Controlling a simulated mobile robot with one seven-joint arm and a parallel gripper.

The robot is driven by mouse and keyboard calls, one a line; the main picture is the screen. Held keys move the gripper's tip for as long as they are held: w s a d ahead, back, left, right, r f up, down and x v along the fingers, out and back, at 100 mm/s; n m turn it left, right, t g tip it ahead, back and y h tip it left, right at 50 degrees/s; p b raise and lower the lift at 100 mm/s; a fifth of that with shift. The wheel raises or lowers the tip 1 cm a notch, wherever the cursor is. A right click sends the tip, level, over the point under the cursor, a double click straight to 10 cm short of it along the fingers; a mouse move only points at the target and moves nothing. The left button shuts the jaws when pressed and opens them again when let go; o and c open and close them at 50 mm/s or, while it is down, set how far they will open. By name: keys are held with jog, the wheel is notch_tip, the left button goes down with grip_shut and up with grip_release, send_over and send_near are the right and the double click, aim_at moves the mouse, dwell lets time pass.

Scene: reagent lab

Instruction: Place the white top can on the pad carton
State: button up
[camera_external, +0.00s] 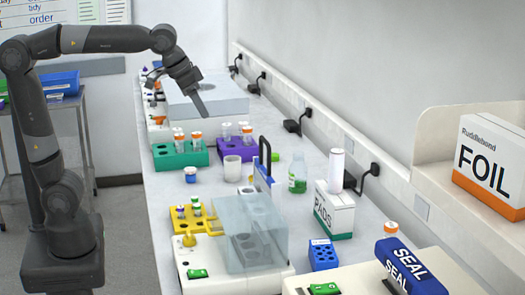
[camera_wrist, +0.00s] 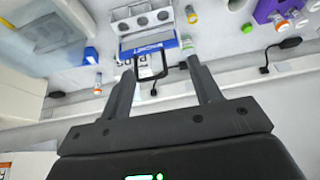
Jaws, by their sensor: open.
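The white top can (camera_external: 336,170) is a plain white cylinder. It stands upright on top of the pad carton (camera_external: 334,212), a white box with green trim and "PADS" on its side. My gripper (camera_external: 182,98) is open and empty, raised above the far part of the bench, well away from the can and carton. In the wrist view the two fingers of my gripper (camera_wrist: 165,70) are spread with nothing between them. Part of the pad carton seems to show behind the blue magnet rack there; I cannot make out the can in that view.
A green-liquid bottle (camera_external: 298,174) and a blue-edged magnet rack (camera_external: 263,180) stand left of the carton. A blue tube block (camera_external: 323,255) and SEAL box (camera_external: 411,268) are in front. A clear-lidded machine (camera_external: 232,272) is at near left. The FOIL box (camera_external: 488,165) sits on a shelf.

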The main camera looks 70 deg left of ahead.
jog(key=s+a+f, duration=0.2)
jog(key=s+f, duration=0.4)
jog(key=s, duration=0.2)
jog(key=s+a+f, duration=0.2)
jog(key=s+f, duration=0.4)
jog(key=s, duration=0.3)
jog(key=shift+s, duration=0.2)
